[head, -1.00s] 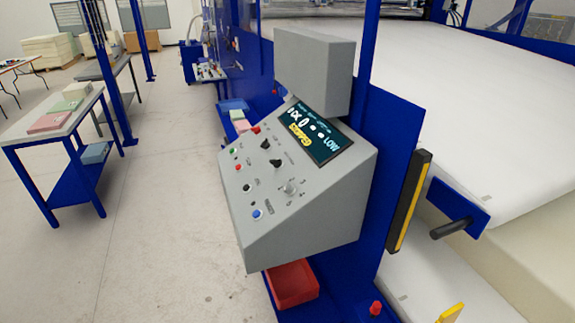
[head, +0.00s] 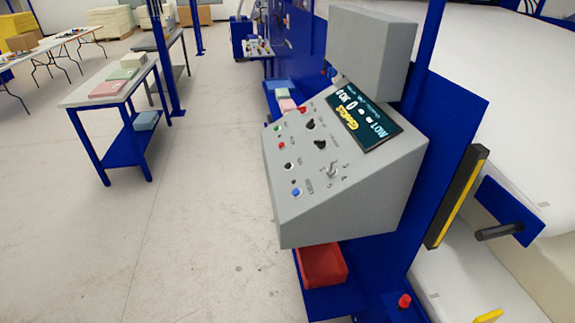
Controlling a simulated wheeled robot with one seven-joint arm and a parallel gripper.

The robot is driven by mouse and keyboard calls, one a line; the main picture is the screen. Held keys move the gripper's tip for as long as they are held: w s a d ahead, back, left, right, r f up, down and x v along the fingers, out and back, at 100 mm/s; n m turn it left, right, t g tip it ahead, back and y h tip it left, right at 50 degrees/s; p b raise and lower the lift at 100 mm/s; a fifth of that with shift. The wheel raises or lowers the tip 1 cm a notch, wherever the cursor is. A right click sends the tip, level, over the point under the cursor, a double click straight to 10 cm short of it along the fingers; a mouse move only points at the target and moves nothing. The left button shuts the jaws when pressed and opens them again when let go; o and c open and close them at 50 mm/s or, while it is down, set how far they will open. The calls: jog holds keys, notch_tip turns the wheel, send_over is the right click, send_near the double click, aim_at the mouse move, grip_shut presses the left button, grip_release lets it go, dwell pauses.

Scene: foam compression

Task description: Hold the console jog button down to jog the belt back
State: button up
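The grey console (head: 335,225) stands in the middle of the head view, with a sloped panel facing left. A blue button (head: 297,192) sits low on the panel, with a black button (head: 289,165) above it. A red button (head: 282,146) and a green button (head: 277,128) are further up, and another red one (head: 301,110) is near the display. Two black knobs (head: 320,144) and a silver selector (head: 333,171) are also on it. The labels are too small to read, so I cannot tell which button is jog. The lit display (head: 363,119) reads LOW. My gripper is not in view.
The white belt or foam surface (head: 490,85) lies behind the console at right. A red bin (head: 322,266) and a red-topped button (head: 404,300) are below. A blue-legged table (head: 110,92) stands left. The floor (head: 200,220) left of the console is clear.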

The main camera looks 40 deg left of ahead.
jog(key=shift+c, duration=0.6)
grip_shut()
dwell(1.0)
